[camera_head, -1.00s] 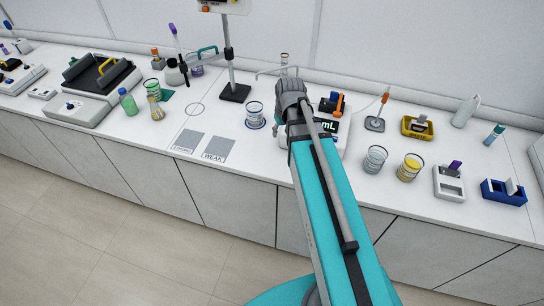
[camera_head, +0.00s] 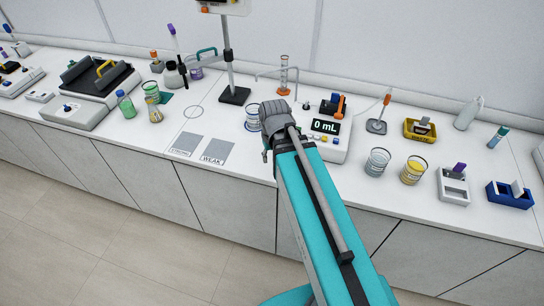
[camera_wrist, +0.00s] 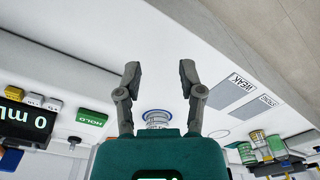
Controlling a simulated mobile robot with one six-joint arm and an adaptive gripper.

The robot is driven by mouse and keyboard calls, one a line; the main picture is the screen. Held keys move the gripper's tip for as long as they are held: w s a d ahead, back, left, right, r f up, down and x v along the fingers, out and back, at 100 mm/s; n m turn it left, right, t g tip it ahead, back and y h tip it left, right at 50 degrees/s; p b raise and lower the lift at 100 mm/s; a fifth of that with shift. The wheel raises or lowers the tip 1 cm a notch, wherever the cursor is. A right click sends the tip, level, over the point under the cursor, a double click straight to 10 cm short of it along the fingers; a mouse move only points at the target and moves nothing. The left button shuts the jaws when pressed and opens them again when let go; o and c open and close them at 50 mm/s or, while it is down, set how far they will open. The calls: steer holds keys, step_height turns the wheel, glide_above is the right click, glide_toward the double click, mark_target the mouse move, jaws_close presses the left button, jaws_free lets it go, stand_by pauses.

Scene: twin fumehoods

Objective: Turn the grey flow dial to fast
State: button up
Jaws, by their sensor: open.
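I cannot make out a grey flow dial for certain in either view. A white dispensing unit (camera_head: 338,150) with a black "0 mL" display (camera_head: 325,127) stands right of my arm in the head view. Its small controls sit below the display. In the wrist view, the display (camera_wrist: 25,122) is at the left edge, beside white and yellow buttons and a green HOLD label (camera_wrist: 91,118). My gripper (camera_wrist: 160,71) is open and empty, with its fingers spread over bare white bench.
A blue-rimmed beaker (camera_wrist: 157,115) is close to my gripper; it also shows left of my wrist (camera_head: 252,123). A measuring cylinder (camera_head: 284,72) stands behind. Grey (camera_head: 378,163) and yellow (camera_head: 413,170) beakers stand right. The STRONG and WEAK pads (camera_head: 216,152) lie left on clear bench.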

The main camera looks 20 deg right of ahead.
steer(key=shift+s+a, duration=0.4)
steer(key=shift+s, duration=0.2)
steer(key=shift+s+a, duration=0.35)
steer(key=shift+s, duration=0.25)
steer(key=shift+o, duration=0.5)
steer(key=shift+w, duration=0.1)
